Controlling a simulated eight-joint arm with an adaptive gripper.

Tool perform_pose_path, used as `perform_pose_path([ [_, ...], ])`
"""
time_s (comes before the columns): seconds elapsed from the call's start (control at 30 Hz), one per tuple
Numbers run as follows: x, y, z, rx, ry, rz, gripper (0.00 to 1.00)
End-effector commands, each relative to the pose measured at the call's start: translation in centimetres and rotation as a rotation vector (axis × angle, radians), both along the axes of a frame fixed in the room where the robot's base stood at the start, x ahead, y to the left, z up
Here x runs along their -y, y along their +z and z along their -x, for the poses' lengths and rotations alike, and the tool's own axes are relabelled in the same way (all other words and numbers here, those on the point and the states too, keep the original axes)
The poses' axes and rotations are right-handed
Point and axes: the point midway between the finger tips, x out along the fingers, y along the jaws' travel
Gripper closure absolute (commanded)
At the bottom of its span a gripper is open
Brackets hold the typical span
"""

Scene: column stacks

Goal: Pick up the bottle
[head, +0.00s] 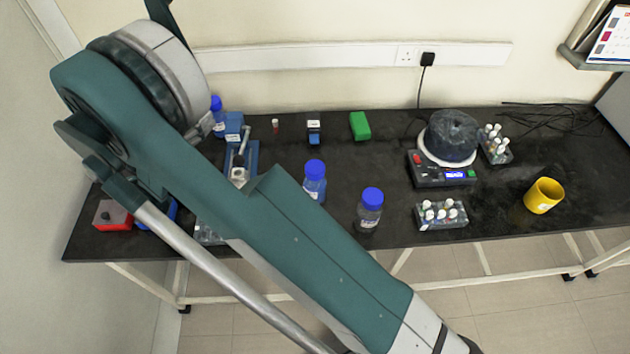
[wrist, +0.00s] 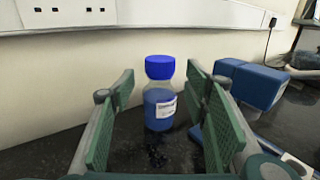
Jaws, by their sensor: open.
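A bottle (wrist: 159,108) with a blue cap, blue contents and a white label stands upright on the black bench in the wrist view. It also shows at the back left of the bench in the head view (head: 218,117), partly covered by my arm. My gripper (wrist: 160,90) is open, its green-padded fingers to either side of the bottle's line. The bottle appears slightly beyond the fingertips, with nothing held. My gripper is hidden behind my arm in the head view. Two more blue-capped bottles (head: 314,182) (head: 370,210) stand mid-bench and toward the front edge.
A blue device (wrist: 250,82) stands close to the right of the bottle, and the wall (wrist: 60,90) is close behind. A scale (head: 442,172), vial racks (head: 441,214) (head: 496,148), a yellow mug (head: 543,196) and a green box (head: 360,126) are farther right.

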Motion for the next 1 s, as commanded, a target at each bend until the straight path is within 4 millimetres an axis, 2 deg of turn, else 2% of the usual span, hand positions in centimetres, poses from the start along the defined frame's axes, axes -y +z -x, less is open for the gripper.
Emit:
perform_pose_path([
  [0.37, 0.0, 0.0, 0.0, 0.0, 0.0, 0.0, 0.54],
  [0.5, 0.0, 0.0, 0.0, 0.0, 0.0, 0.0, 0.41],
  [0.83, 0.0, 0.07, 0.0, 0.0, 0.0, 0.0, 0.41],
  [1.0, 0.0, 0.93, 0.0, 0.0, 0.0, 0.0, 0.41],
])
